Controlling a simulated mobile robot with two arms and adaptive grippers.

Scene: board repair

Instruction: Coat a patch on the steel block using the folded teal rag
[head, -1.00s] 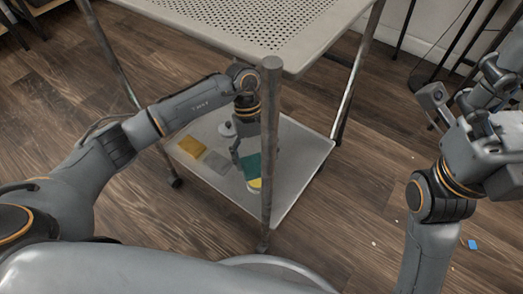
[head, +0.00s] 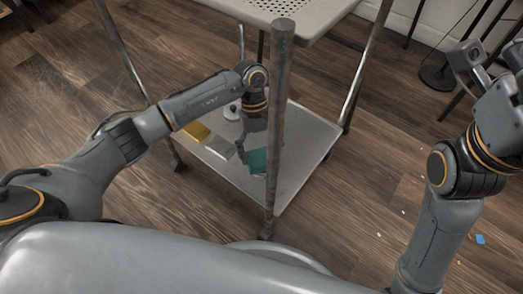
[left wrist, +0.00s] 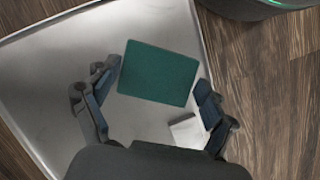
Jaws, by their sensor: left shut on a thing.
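The folded teal rag (head: 257,160) is a flat teal rectangle low over the cart's lower shelf. My left gripper (head: 247,152) is shut on it. In the left wrist view the rag (left wrist: 158,73) lies between the two fingers of my left gripper (left wrist: 157,95). A flat grey square piece (head: 221,148), which looks like the steel block, lies on the shelf left of the rag. It shows as a pale corner below the rag in the left wrist view (left wrist: 188,131). Whether the rag touches anything beneath it cannot be told. My right gripper (head: 513,60) is partly cut off at the right edge.
An ochre flat piece (head: 197,132) and a small whitish round object (head: 232,112) are on the lower shelf (head: 305,140). A front cart post (head: 279,110) stands just right of my left gripper. The perforated upper shelf (head: 310,12) is overhead. Small scraps (head: 480,239) lie on the floor.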

